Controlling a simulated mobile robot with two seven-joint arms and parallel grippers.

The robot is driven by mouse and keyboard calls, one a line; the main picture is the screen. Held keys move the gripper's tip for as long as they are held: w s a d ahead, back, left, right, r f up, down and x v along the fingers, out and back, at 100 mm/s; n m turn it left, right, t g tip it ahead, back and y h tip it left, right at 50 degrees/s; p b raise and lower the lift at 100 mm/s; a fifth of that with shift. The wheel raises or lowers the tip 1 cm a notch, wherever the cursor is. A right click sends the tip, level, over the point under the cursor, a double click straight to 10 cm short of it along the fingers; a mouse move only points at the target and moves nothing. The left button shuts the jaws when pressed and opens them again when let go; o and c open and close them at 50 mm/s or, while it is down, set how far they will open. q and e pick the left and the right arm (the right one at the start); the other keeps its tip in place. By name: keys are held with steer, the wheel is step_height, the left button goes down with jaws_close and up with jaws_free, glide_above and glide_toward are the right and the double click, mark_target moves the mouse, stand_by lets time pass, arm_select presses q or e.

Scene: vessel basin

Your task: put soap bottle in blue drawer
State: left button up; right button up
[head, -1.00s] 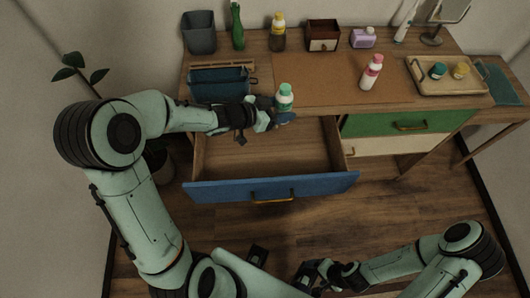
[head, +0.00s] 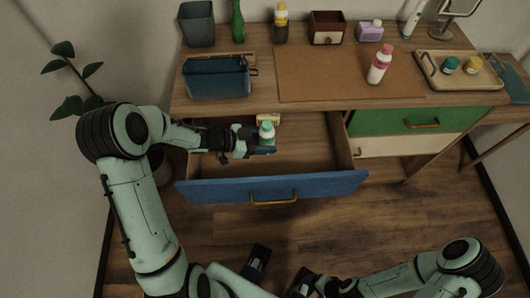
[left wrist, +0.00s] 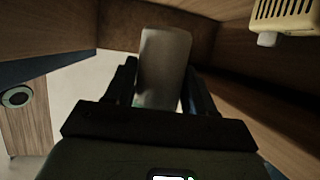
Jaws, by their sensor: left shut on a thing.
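The soap bottle (head: 267,134), pale with a green cap, is upright in my left gripper (head: 258,150), which is shut on it. In the head view they are over the open blue drawer (head: 330,187), inside its outline and near its left part. The left wrist view shows the bottle (left wrist: 164,65) between the fingers, with wooden drawer walls around it. Whether the bottle touches the drawer floor cannot be told. My right gripper (head: 302,284) is low at the bottom of the head view, away from the desk; its finger gap is unclear.
A small cream object (head: 268,118) is at the drawer's back. On the desk are a blue case (head: 216,80), a pink-capped bottle (head: 379,65) and a tray (head: 481,82). The green drawer (head: 385,121) is closed. The drawer's right half is clear.

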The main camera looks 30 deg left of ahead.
arm_select(q)
steer(key=shift+f+b, duration=0.55)
steer(key=shift+f, duration=2.65)
steer(key=shift+f, duration=0.55)
steer(key=shift+b, duration=0.3)
steer(key=o, duration=1.2)
steer(key=shift+r, duration=0.2)
steer(key=v, duration=0.2)
steer(key=p+v, duration=0.1)
steer(key=v, duration=0.4)
steer(key=shift+s+a+r, duration=0.15)
steer(key=shift+s+r, duration=0.05)
steer(key=shift+r, duration=0.3)
